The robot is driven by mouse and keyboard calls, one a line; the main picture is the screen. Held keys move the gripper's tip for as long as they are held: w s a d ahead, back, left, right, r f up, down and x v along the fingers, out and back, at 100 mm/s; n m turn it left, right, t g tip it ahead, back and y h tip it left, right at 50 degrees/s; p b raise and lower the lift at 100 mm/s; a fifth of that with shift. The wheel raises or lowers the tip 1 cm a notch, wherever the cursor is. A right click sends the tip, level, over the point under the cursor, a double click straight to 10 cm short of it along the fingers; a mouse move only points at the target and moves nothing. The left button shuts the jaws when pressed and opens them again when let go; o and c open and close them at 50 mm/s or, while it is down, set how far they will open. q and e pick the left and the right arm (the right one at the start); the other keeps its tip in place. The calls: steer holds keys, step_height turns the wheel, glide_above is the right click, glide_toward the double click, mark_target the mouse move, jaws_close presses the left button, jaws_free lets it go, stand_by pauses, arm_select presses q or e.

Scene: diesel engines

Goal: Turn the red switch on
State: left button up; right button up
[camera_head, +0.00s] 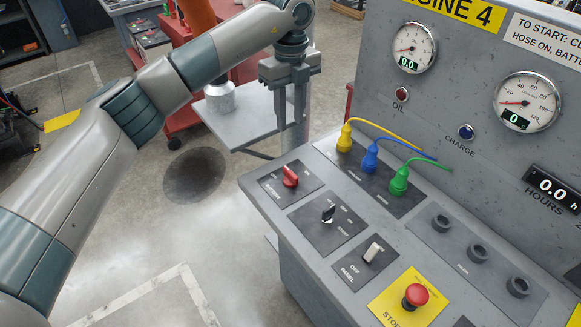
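The red switch (290,177) is a rotary knob on a dark plate at the left end of the grey console's sloping top. My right gripper is out of view.
Yellow (345,138), blue (370,158) and green (398,181) plugs with cables stand right of the switch. A black key switch (328,214), a white panel switch (373,251) and a red stop button (415,295) sit nearer. A grey table (235,126) with a metal container stands behind the gripper.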

mark_target(290, 172)
arm_select(q)
steer(key=shift+f, duration=0.15)
step_height(290, 172, down, 16)
steer(key=p, duration=0.6)
steer(key=shift+f+p, duration=0.35)
steer(key=shift+f, duration=0.2)
jaws_close()
